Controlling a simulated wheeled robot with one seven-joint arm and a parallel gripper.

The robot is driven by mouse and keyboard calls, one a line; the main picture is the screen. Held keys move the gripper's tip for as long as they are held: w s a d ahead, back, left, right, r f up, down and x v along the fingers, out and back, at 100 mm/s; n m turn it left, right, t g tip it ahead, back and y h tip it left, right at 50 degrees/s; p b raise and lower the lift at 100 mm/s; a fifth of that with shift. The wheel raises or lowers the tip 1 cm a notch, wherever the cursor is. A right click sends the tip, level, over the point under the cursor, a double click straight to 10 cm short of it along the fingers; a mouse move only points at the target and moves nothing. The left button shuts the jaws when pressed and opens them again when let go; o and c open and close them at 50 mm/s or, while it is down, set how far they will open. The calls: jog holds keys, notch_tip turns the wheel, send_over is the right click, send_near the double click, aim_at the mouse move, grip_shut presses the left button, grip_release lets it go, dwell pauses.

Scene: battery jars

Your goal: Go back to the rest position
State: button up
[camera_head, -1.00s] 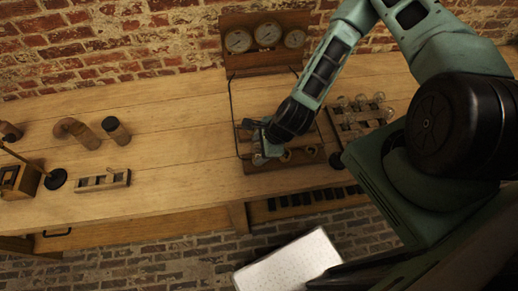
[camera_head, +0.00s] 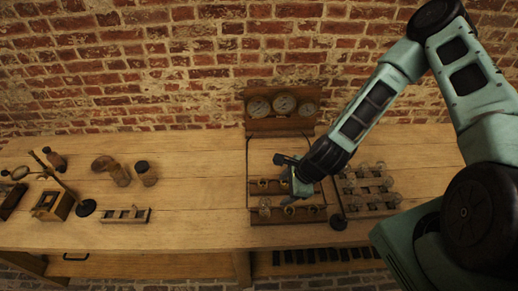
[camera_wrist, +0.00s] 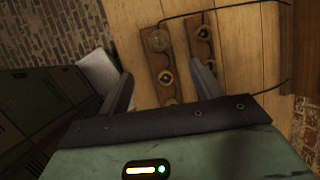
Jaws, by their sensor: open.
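My gripper (camera_head: 298,186) is open over the wooden racks at the middle of the bench. In the wrist view its two fingers (camera_wrist: 160,88) stand wide apart with nothing between them. Beyond them lie two wooden strips (camera_wrist: 203,40) with round holders. A glass jar (camera_wrist: 158,41) sits at the far end of the left strip. In the head view the front strip (camera_head: 312,214) shows a glass jar (camera_head: 265,206) at its left and ring holders. My gripper and wrist hide part of the rear strip.
A gauge panel (camera_head: 283,110) with three dials stands behind the racks. A rack of several glass jars (camera_head: 368,190) is to the right. A small block (camera_head: 126,216), cylinders (camera_head: 146,174) and a lamp-like stand (camera_head: 86,207) are at left. The bench between them is clear.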

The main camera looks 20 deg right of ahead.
jog(key=s+a+r+n+g+b, duration=0.4)
jog(key=a+n+b, duration=0.4)
jog(key=n+b, duration=0.6)
jog(key=s+r+n+h+b, duration=0.1)
jog(key=s+r+n+b, duration=0.1)
jog(key=s+n, duration=0.5)
jog(key=s+r+n+h+b, duration=0.2)
jog(key=s+r+n+b, duration=0.1)
jog(key=s+n+b, duration=0.2)
jog(key=s+n, duration=0.2)
jog(key=n, duration=0.1)
jog(key=shift+a+r+t, duration=0.2)
jog(key=shift+r+t, duration=0.1)
jog(key=shift+d, duration=0.1)
